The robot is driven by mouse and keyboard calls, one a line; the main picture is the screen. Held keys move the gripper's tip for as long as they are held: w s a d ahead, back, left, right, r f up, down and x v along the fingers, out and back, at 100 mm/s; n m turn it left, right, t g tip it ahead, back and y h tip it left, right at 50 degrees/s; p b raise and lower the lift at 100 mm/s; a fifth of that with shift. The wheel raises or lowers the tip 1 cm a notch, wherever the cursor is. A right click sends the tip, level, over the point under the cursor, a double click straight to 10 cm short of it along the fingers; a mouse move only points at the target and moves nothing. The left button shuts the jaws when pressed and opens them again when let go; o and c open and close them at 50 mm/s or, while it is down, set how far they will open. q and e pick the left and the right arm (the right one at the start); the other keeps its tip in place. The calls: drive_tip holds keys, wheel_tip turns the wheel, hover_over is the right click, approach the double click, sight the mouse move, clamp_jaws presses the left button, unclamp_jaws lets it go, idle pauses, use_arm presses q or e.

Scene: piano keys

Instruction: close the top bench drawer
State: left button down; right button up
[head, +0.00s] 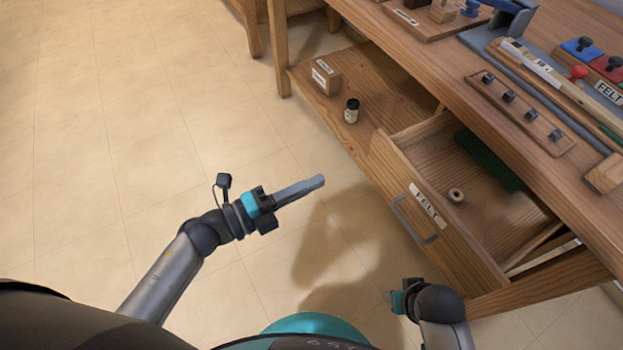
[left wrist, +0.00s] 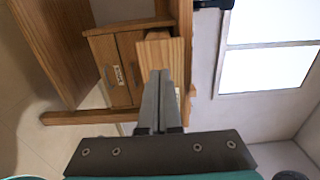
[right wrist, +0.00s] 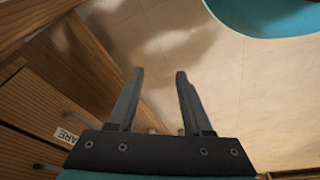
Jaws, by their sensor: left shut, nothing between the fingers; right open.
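The top bench drawer (head: 436,215) stands pulled out below the bench top, with a FELT label and a grey bar handle (head: 413,221) on its front. A dark green roll (head: 487,160) and a small spool (head: 455,196) lie inside it. My left gripper (head: 318,182) is shut and empty, over the floor left of the drawer front and apart from it. It also shows shut in the left wrist view (left wrist: 158,80). My right gripper (right wrist: 160,75) is open and empty near the bench's lower front; the head view shows it partly, below the drawer (head: 388,296).
A wooden shelf (head: 385,85) left of the drawer holds a small labelled block (head: 325,76) and a dark-capped bottle (head: 351,111). Tools and wooden blocks cover the bench top (head: 445,70). The tiled floor (head: 130,120) at left is clear.

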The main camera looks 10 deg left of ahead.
sight(375, 154)
use_arm(q)
drive_tip(key=b+x, duration=0.2)
drive_tip(key=x, duration=0.8)
drive_tip(key=shift+w+d, duration=0.45)
drive_tip(key=shift+d, duration=0.05)
use_arm(e)
drive_tip(key=shift+t, duration=0.4)
drive_tip(key=shift+w+a+r, duration=0.1)
drive_tip(key=shift+w+r, duration=0.2)
drive_tip(key=shift+r, duration=0.55)
drive_tip(key=shift+w+r, duration=0.3)
drive_tip(key=shift+r, duration=0.5)
drive_tip(key=shift+w+a+r, duration=0.1)
drive_tip(key=shift+w+r, duration=0.2)
drive_tip(key=shift+r, duration=0.55)
